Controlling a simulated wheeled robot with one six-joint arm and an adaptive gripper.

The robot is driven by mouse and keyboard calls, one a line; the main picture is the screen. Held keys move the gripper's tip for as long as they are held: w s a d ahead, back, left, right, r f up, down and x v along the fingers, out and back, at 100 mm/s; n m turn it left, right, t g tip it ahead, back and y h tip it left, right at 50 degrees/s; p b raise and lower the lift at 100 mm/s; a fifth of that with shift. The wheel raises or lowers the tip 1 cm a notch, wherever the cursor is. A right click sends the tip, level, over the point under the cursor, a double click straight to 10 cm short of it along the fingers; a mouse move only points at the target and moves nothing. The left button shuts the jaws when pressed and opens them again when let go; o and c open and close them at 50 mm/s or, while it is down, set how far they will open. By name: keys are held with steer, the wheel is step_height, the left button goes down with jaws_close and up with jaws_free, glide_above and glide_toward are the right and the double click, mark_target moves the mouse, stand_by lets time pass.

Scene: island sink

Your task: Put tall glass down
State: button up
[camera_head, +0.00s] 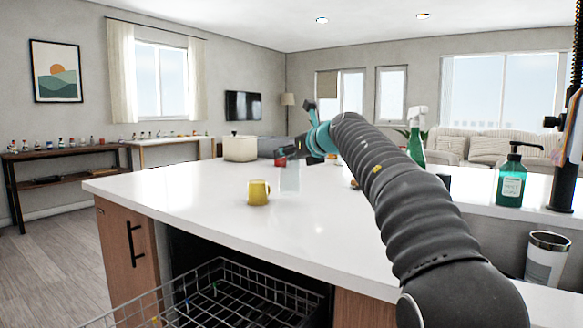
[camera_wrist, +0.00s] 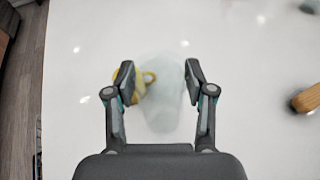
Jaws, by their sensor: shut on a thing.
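The tall glass (camera_head: 289,180) is clear and faint in the head view, over the white island top behind and right of the yellow mug (camera_head: 258,193). It also shows in the wrist view as a pale see-through shape (camera_wrist: 163,112) between my fingers. My gripper (camera_wrist: 159,80) is shut on the glass. In the head view my arm partly hides the gripper. I cannot tell whether the base of the glass touches the counter. The yellow mug (camera_wrist: 148,78) shows in the wrist view, partly behind the left finger.
The white island top (camera_head: 190,190) has free room at its left and front. A cream pot (camera_head: 240,148) stands at the back. A green soap bottle (camera_head: 511,178) and a spray bottle (camera_head: 416,145) stand to the right. A brown object (camera_wrist: 306,98) lies right in the wrist view.

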mark_target(296, 163)
step_height(296, 163, down, 3)
steer(key=shift+f+b, duration=0.1)
steer(key=shift+b, duration=0.5)
steer(key=o, duration=1.4)
steer(key=b+v, duration=0.1)
steer(key=v, duration=1.1)
steer(key=shift+s, duration=0.1)
